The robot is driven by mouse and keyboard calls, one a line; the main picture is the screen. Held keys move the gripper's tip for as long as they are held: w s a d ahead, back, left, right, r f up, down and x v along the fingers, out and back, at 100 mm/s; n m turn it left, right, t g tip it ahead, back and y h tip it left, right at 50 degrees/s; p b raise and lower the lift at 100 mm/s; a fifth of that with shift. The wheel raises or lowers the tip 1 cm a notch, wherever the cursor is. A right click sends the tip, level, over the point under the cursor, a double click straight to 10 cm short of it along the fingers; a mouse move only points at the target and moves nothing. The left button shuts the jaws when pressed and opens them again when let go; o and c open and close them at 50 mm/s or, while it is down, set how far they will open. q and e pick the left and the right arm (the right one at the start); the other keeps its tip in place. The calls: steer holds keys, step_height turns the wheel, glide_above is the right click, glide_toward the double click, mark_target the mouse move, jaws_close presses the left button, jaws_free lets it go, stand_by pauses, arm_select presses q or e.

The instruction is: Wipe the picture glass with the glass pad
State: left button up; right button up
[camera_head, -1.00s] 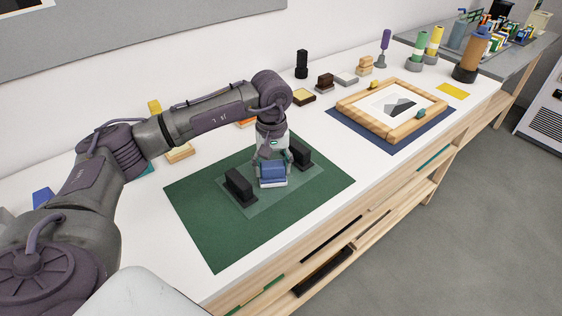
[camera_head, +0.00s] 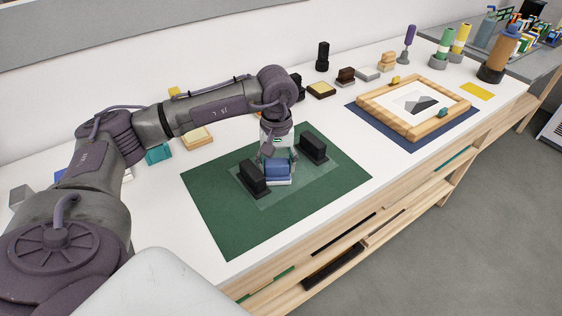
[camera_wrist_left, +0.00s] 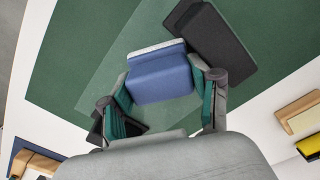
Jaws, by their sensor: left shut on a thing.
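The picture glass (camera_head: 309,180) is a clear pane lying flat on the dark green mat (camera_head: 225,228) in the head view. Two black blocks stand at it, a left one (camera_head: 252,179) and a right one (camera_head: 313,149). My left gripper (camera_head: 278,164) points down between them, shut on the glass pad (camera_head: 278,171), a blue block with a pale underside. The pad also shows between the fingers in the left wrist view (camera_wrist_left: 160,78). It is at or just above the glass; contact is hard to tell. My right gripper is not in view.
A wooden frame (camera_head: 377,106) with a picture lies on a dark blue mat (camera_head: 412,146) to the right. Small blocks, brushes and a brown bottle (camera_head: 497,60) line the back. White table top is clear between the two mats.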

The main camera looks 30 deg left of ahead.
arm_select(q)
steer(key=shift+s+a+r, duration=0.1)
steer(key=shift+s+a, duration=0.2)
steer(key=shift+s, duration=0.4)
steer(key=shift+s+a, duration=0.25)
steer(key=shift+s, duration=0.4)
steer(key=shift+w+a+b, duration=0.4)
steer(key=shift+a+b, duration=0.25)
steer(key=shift+a, duration=0.1)
steer(key=shift+w+a+b, duration=0.15)
steer(key=shift+w+a, duration=0.1)
steer(key=shift+a, duration=0.35)
steer(key=shift+w+a+b, duration=0.15)
steer(key=shift+w+a, duration=0.1)
steer(key=shift+a, duration=0.3)
